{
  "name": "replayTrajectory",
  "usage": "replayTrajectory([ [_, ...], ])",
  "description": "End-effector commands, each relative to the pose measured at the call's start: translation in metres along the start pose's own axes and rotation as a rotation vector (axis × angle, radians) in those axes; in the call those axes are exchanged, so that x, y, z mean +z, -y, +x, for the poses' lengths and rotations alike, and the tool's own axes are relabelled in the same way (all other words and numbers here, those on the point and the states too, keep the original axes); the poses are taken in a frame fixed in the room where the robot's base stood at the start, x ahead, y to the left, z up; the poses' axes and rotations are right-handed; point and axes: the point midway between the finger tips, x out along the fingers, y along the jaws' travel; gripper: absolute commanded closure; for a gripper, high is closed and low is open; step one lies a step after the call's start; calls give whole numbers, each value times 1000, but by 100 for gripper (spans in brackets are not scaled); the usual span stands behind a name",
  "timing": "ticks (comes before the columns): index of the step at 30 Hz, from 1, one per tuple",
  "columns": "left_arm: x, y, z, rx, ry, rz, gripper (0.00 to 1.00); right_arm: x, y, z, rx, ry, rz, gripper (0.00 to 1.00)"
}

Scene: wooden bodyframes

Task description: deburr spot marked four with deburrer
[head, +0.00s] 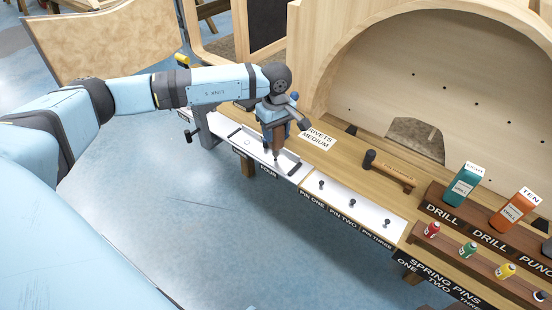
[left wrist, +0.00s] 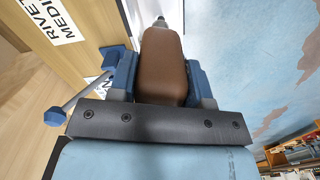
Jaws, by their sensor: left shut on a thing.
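My left gripper (head: 275,112) is shut on the deburrer (head: 279,134), holding it upright over the white panel (head: 234,132) at the bench's front edge. The deburrer's thin tip points down near the label FOUR (head: 268,170). Whether the tip touches the panel I cannot tell. In the left wrist view my gripper (left wrist: 163,85) clasps the deburrer's brown handle (left wrist: 162,62) from both sides, and its metal tip shows beyond. A small ring mark (head: 247,142) lies on the panel left of the tip. My right gripper is out of view.
A RIVETS MEDIUM label (head: 318,139) lies behind the gripper. To the right are a pin tray (head: 340,214) with three pins, a dark-headed wooden tool (head: 390,172), a teal drill box (head: 463,185), an orange box (head: 515,209) and small coloured bottles. An arched wooden frame (head: 345,40) rises behind.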

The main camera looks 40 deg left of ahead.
Motion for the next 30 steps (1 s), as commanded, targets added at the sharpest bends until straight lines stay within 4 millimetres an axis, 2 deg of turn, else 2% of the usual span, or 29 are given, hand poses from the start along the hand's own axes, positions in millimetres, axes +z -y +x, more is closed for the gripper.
replayTrajectory([
  [24,0,0,-23,1,0,0,89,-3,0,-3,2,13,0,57],
  [30,0,0,-40,2,0,0,89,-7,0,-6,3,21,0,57],
])
